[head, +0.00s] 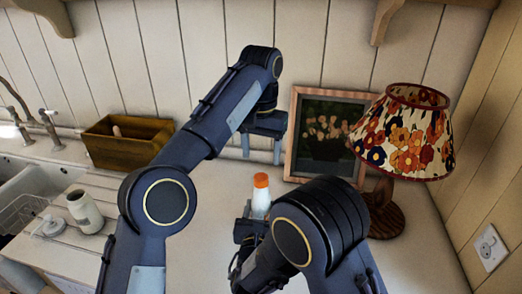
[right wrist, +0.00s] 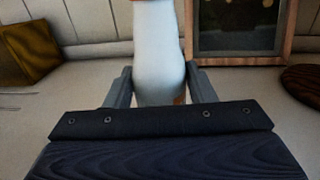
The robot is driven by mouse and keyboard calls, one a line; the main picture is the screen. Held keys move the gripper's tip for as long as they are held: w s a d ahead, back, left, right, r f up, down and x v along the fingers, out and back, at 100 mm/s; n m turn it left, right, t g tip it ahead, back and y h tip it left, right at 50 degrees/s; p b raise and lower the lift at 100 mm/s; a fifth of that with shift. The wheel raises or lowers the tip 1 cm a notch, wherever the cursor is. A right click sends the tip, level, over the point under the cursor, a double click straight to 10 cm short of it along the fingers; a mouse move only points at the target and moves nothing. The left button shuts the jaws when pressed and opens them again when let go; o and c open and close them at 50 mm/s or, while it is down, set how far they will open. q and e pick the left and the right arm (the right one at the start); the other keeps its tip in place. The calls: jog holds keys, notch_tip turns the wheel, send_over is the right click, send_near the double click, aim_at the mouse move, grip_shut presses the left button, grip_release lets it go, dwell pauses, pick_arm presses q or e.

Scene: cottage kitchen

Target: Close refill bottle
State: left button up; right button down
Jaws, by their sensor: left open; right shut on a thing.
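A white bottle (head: 260,199) with an orange cap (head: 261,180) on top stands upright above the worktop. My right gripper (head: 249,224) is shut on it; the right wrist view shows the white body (right wrist: 158,62) between the two fingers. My left gripper (head: 262,150) is open and empty, fingers pointing down, above and behind the bottle. No thing is between its fingers.
A wooden box (head: 125,145) stands at the wall. A jar (head: 85,212) with a dark open mouth and a white pump top (head: 49,226) are left, near the sink (head: 30,190). A framed picture (head: 326,130) and flowered lamp (head: 405,135) stand right of the bottle.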

jog(key=c, duration=0.6)
grip_release()
jog(key=shift+o, duration=0.2)
pick_arm(q)
notch_tip(320, 180, down, 2)
jog(key=shift+f+b, duration=0.1)
jog(key=shift+b, duration=1)
pick_arm(e)
jog(key=s, duration=0.6)
jog(key=shift+s+a+f, duration=0.1)
jog(key=shift+s+a, duration=0.3)
pick_arm(q)
jog(key=shift+f, duration=0.1)
pick_arm(e)
jog(key=shift+s, duration=0.5)
